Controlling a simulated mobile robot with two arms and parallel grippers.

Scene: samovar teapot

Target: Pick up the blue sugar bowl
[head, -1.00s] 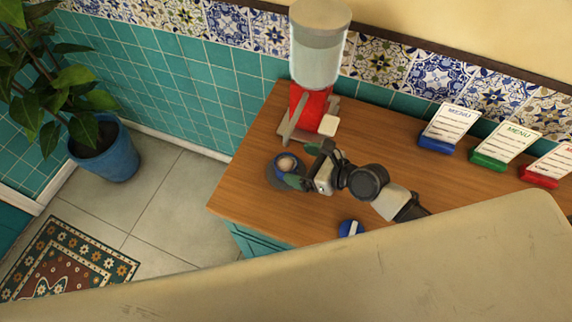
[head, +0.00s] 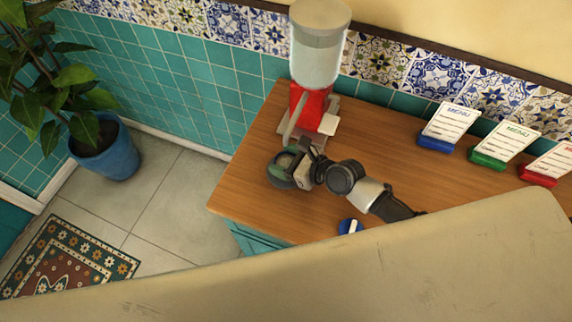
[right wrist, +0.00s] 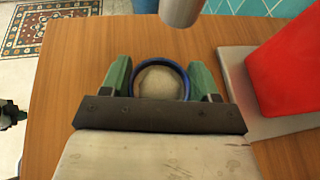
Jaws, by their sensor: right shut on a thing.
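The blue sugar bowl (right wrist: 185,73), a round bowl with a blue rim and a pale top inside, sits between the two green fingers of my right gripper (right wrist: 163,80) in the right wrist view. The fingers are shut on its sides. In the head view my right gripper (head: 284,167) is over the bowl near the left end of the wooden counter and hides most of it. I cannot tell whether the bowl still touches the counter. My left gripper is not seen in the head view.
A red dispenser with a clear container (head: 315,60) stands close behind the gripper. Menu holders in blue (head: 435,144), green (head: 487,162) and red (head: 538,178) line the counter's back right. A small blue-and-white object (head: 350,227) lies at the front. The counter's left edge is near.

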